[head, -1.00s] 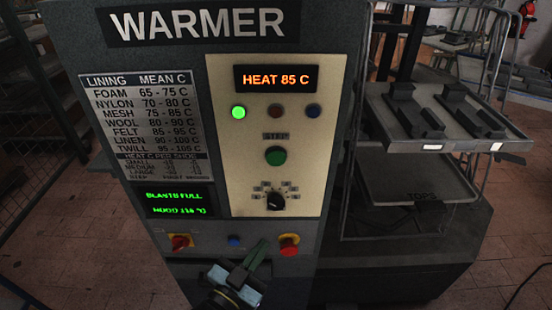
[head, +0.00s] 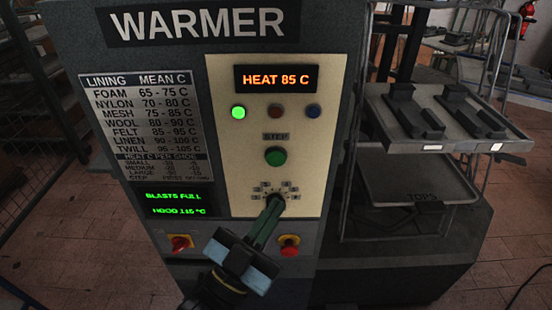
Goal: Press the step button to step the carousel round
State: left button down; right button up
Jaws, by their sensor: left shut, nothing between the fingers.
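The green step button (head: 275,157) sits on the cream panel (head: 228,143) of the warmer, under a small dark label that reads as STEP. My left gripper (head: 275,205) is shut and empty. Its fingertips are in front of the dark knob's place below the step button and hide most of that knob; I cannot tell whether they touch it. The fingertips are below the step button and apart from it. My right gripper is not in view. The carousel cannot be made out for certain.
An orange display (head: 276,79) reads HEAT 85 C. A green lamp (head: 238,112) is lit beside two dim ones. A green text screen (head: 176,201), a red knob (head: 180,243) and a red button (head: 289,245) are lower. A tiered rack (head: 450,147) stands right.

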aim_at(276, 159)
pick_arm(q)
jog(key=shift+w+b, duration=1.25)
jog(key=shift+w, duration=3.1)
jog(key=shift+w, duration=0.1)
jog(key=shift+w, duration=0.35)
